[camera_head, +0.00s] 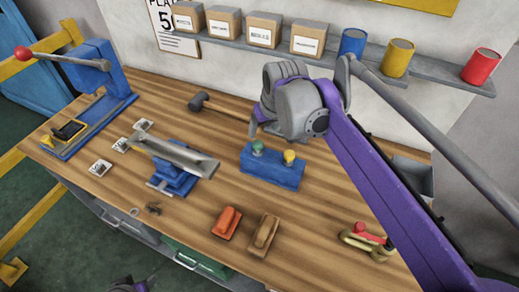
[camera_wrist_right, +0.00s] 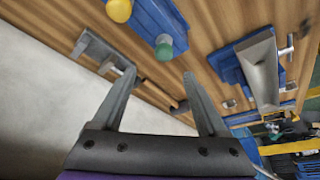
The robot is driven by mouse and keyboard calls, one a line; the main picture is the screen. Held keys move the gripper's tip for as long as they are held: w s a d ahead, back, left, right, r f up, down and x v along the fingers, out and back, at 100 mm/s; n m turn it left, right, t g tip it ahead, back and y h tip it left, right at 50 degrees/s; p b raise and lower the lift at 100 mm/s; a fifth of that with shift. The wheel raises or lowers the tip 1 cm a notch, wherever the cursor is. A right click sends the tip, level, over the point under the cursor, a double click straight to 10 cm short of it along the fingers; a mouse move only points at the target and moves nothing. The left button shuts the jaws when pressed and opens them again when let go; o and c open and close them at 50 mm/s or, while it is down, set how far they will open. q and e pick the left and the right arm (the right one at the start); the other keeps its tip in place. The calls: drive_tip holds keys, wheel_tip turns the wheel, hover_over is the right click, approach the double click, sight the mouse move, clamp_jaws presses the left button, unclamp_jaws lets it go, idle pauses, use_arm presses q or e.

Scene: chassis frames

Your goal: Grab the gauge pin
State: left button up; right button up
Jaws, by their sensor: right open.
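A blue block (camera_head: 272,174) stands on the bench and holds two knob-headed pins, one green (camera_head: 257,147) and one yellow (camera_head: 289,156). I cannot tell which is the gauge pin. The right wrist view shows the green knob (camera_wrist_right: 164,47) and the yellow knob (camera_wrist_right: 119,10) beyond the fingers, near the top edge. My right gripper (camera_wrist_right: 160,78) is open with nothing between its fingers. In the head view my right wrist hangs above and behind the block, and hides part of the bench.
A vise-like blue fixture with a grey trough (camera_head: 172,150) stands left of the block. A hammer (camera_head: 197,102) lies behind it. An orange block (camera_head: 227,222) and a brown block (camera_head: 264,235) lie in front. A shelf (camera_head: 330,58) with boxes and cans runs along the wall.

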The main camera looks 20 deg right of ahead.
sight(258, 142)
drive_tip(key=x, duration=1)
drive_tip(key=shift+a, duration=0.35)
clamp_jaws()
